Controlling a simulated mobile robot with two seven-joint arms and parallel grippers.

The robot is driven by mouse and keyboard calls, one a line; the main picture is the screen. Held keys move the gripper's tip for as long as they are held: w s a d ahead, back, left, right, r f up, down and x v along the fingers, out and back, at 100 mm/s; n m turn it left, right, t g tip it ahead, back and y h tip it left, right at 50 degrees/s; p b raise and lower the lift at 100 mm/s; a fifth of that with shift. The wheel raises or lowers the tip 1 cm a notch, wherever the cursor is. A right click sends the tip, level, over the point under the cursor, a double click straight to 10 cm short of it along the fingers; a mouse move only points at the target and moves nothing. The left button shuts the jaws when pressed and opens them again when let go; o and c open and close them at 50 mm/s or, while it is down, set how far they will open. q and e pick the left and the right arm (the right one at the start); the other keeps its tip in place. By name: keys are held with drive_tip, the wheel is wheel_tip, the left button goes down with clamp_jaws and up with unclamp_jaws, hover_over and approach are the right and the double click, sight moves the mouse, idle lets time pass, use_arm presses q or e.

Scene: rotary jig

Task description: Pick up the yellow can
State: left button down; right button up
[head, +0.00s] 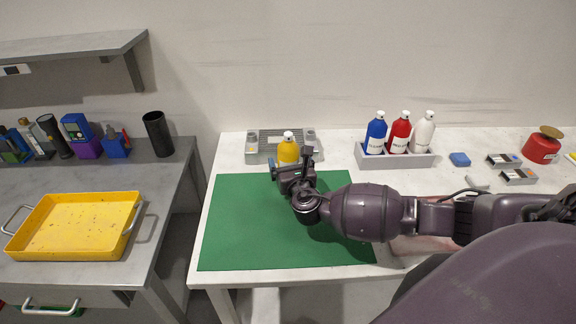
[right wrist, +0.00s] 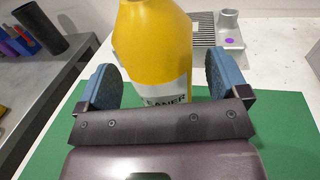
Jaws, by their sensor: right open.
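The yellow can (head: 288,150) stands upright near the back edge of the green mat (head: 240,235), by the grey jig (head: 262,143). Its lower part is hidden behind my right gripper (head: 287,172) in the head view. In the right wrist view the can (right wrist: 153,45) is large, with a pale label partly hidden by the gripper body. The open blue-padded fingers of the right gripper (right wrist: 157,85) are on either side of it, with a visible gap on each side. My left gripper is not in view.
Blue (head: 376,135), red (head: 399,135) and white (head: 423,135) bottles stand in a grey tray (head: 395,162) to the right. A yellow tray (head: 75,228) lies on the separate left bench. The mat's left and front parts are clear.

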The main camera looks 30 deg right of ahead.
drive_tip(key=shift+w+d, duration=0.25)
drive_tip(key=shift+w, duration=0.35)
drive_tip(key=shift+c, duration=0.2)
drive_tip(key=c, duration=1)
drive_tip(key=shift+c, duration=0.8)
drive_tip(key=shift+r, duration=0.15)
